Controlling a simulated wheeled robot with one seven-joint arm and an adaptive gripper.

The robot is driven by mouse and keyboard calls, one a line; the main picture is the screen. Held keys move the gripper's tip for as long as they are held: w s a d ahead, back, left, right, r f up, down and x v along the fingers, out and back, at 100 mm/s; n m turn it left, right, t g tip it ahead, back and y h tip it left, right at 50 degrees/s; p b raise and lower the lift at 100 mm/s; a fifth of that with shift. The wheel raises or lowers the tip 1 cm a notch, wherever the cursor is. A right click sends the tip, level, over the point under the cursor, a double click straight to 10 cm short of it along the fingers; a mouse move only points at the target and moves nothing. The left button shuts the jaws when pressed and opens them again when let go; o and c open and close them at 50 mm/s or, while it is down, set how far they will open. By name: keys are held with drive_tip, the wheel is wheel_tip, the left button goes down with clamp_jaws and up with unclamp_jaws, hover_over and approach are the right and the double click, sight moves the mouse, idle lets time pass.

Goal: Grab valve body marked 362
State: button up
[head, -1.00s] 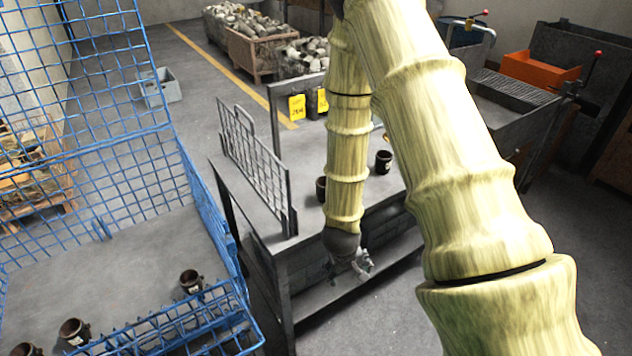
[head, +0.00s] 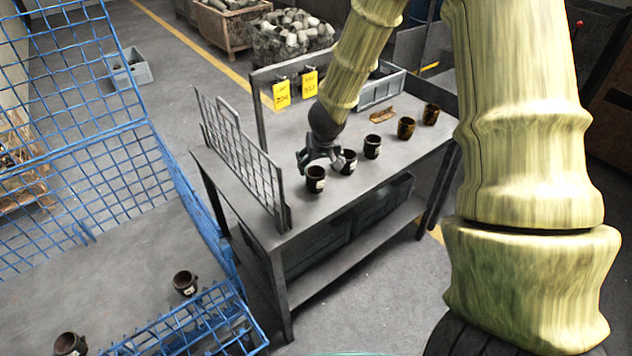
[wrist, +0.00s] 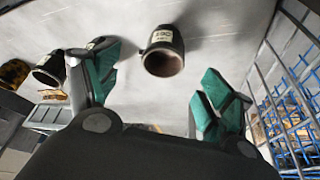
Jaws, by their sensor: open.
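Several dark cup-shaped valve bodies with pale labels stand in a row on the grey bench (head: 400,160). The one nearest the mesh panel is the front-left valve body (head: 316,180). In the wrist view this valve body (wrist: 163,52) shows ahead, between the spread green fingers; its label is upside down and I cannot read it surely. A second valve body (head: 349,162) is close beside my gripper (head: 326,158); it shows partly behind the left finger in the wrist view (wrist: 103,46). My gripper is open and empty, above the bench top.
A grey mesh panel (head: 240,155) stands on the bench's left edge. Yellow tags (head: 282,95) hang on the back rail. A grey bin (head: 380,87) sits at the back. A blue wire cage (head: 195,325) at left holds other valve bodies (head: 185,283).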

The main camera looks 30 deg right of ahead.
sight(316, 175)
drive_tip(key=x, duration=0.3)
drive_tip(key=shift+w+f, duration=0.1)
drive_tip(key=shift+a+x, duration=0.1)
drive_tip(key=shift+x, duration=1.2)
drive_tip(key=shift+a+x, duration=0.15)
drive_tip(key=shift+x, duration=1.15)
drive_tip(key=shift+w, duration=0.15)
drive_tip(key=shift+c, duration=0.5)
drive_tip(key=c, duration=1.2)
drive_tip(key=shift+o, duration=0.2)
